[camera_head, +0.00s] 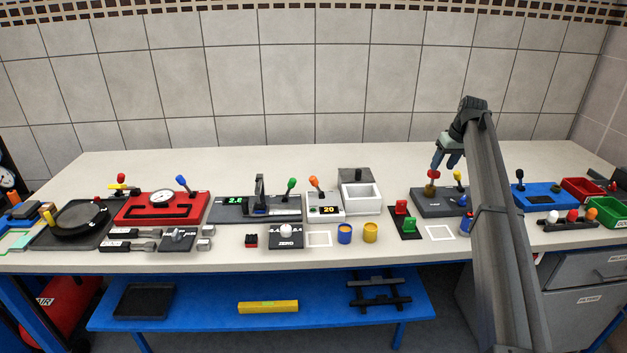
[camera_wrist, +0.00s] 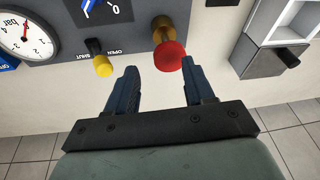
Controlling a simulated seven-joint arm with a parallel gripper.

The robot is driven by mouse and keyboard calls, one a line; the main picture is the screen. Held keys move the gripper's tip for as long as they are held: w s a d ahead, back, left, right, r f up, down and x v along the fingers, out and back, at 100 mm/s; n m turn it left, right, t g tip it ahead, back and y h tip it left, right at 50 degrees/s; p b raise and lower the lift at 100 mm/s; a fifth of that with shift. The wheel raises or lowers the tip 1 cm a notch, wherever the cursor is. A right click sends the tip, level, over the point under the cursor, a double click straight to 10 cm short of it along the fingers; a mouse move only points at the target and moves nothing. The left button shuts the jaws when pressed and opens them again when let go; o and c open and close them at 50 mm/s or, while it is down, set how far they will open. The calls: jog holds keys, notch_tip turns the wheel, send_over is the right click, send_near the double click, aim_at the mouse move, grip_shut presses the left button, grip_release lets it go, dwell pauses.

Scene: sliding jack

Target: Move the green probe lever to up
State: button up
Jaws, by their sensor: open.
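The green probe lever (camera_head: 291,183) has a green ball on a dark stem that leans slightly right. It stands on the right part of a dark device (camera_head: 228,213) with a green display, left of the table's middle. The lever is outside the wrist view. My gripper (camera_head: 443,167) is well to the right of it, above another dark panel (camera_head: 428,207). The wrist view shows my gripper (camera_wrist: 160,75) open, with nothing held. A red knob on a brass stem (camera_wrist: 170,57) shows between and beyond the fingers, near the right one; I cannot tell whether they touch.
An orange lever (camera_head: 314,183) stands close right of the green one. A dark upright post (camera_head: 260,190) stands to its left. A yellow lever (camera_head: 458,176) is near my gripper.

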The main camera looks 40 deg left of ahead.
jog(key=s+a+r+n+g, duration=0.1)
jog(key=s+a+n, duration=0.2)
jog(key=s+a, duration=0.55)
jog(key=s+a+r+n+g, duration=0.25)
jog(key=s+a, duration=0.25)
jog(key=a, duration=0.6)
jog(key=n+g, duration=0.1)
jog(key=n, duration=0.5)
send_near(294, 179)
jog(key=shift+m+y, duration=0.25)
jog(key=shift+y, duration=0.05)
jog(key=x, duration=1)
jog(key=shift+d+f, duration=0.1)
jog(key=shift+d, duration=0.1)
grip_shut()
